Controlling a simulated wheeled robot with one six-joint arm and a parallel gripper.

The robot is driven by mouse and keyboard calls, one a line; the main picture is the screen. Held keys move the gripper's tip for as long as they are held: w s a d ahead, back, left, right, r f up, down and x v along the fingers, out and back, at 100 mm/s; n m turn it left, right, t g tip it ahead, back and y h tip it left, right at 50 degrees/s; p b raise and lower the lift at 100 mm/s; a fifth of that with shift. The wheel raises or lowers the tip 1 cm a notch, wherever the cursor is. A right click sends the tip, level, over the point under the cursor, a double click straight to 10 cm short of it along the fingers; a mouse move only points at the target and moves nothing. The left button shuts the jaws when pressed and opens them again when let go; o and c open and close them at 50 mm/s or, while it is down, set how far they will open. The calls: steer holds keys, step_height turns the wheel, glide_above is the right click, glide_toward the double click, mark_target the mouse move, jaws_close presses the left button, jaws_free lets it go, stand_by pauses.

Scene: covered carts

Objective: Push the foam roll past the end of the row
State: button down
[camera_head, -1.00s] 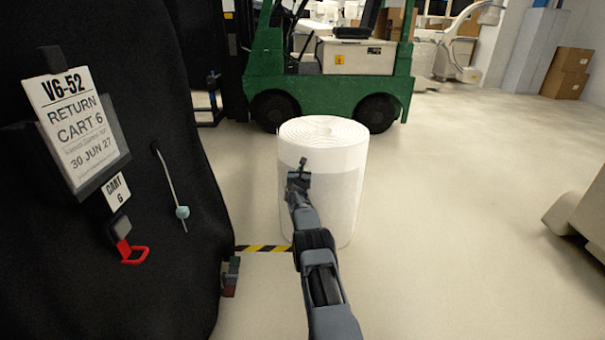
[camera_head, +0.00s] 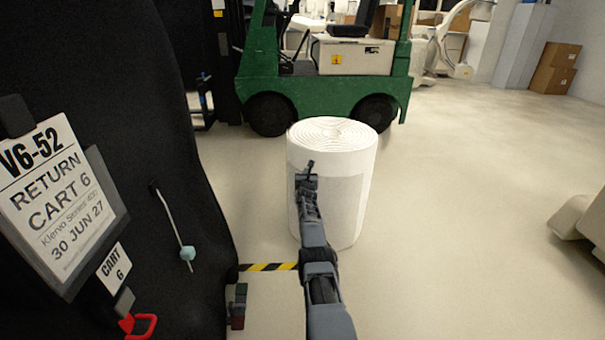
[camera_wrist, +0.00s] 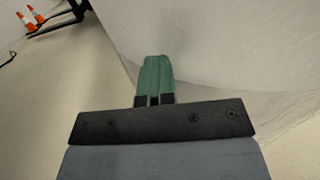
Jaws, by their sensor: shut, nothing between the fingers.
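The foam roll (camera_head: 352,195) is a white upright cylinder with a spiral top, standing on the floor just beyond the striped floor tape (camera_head: 268,267). My gripper (camera_head: 308,178) is shut and empty, at the near side of the roll, left of its middle. In the wrist view the green fingertips (camera_wrist: 156,75) are together against the pale roll (camera_wrist: 225,35); whether they press on it I cannot tell. The row's end is the black covered cart (camera_head: 150,130) on the left, with a "Return Cart 6" tag (camera_head: 55,200).
A green forklift (camera_head: 325,95) stands behind the roll, with floor between them. A beige object (camera_head: 585,225) juts in at the right edge. Open floor (camera_head: 470,190) lies right of the roll. Orange cones (camera_wrist: 30,18) show in the wrist view. Cardboard boxes (camera_head: 555,68) stand far right.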

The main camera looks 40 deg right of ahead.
steer(key=shift+s+d+r, duration=0.15)
steer(key=shift+s+d, duration=0.1)
steer(key=shift+p, duration=0.6)
